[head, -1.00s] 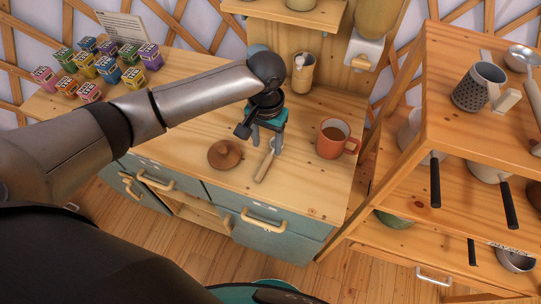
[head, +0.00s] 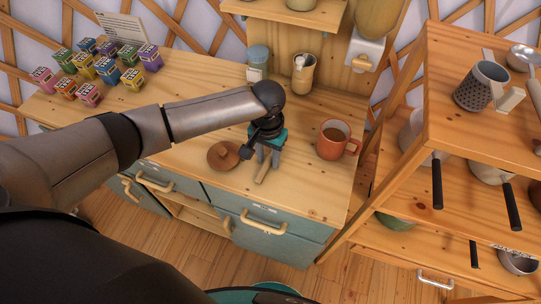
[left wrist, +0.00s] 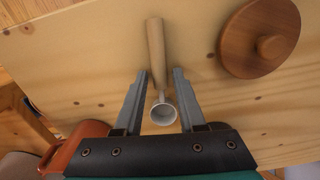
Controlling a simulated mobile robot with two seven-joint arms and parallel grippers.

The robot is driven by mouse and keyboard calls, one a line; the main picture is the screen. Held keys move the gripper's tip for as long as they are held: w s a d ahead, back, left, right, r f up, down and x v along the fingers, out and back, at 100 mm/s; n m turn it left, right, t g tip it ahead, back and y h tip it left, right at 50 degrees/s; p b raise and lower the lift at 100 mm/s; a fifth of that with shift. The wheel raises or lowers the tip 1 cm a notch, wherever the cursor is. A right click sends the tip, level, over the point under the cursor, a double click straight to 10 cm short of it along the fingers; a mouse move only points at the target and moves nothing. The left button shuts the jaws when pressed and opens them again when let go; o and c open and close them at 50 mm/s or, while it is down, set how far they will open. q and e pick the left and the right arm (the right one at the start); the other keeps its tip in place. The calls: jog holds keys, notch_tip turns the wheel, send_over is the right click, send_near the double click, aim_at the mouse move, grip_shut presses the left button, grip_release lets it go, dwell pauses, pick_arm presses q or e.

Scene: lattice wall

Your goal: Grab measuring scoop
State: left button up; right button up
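The measuring scoop lies on the wooden counter, with a pale wooden handle and a small whitish metal cup. In the left wrist view the scoop (left wrist: 157,55) lies between my two spread fingers, its cup nearest the gripper and its handle pointing away. In the head view only its handle (head: 262,173) shows below my left gripper (head: 267,163); the cup is hidden. My left gripper (left wrist: 160,88) is open over the scoop, with a gap on both sides. My right gripper is not in view.
A round wooden lid (head: 223,156) lies just left of the scoop. An orange mug (head: 336,141) with brown contents stands to its right. A jar (head: 258,60) and a utensil cup (head: 303,73) stand behind. Colourful boxes (head: 110,70) fill the left back. A shelf unit (head: 430,140) stands at right.

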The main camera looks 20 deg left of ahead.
pick_arm(q)
grip_shut()
jog(key=shift+r, duration=0.15)
dwell(0.4)
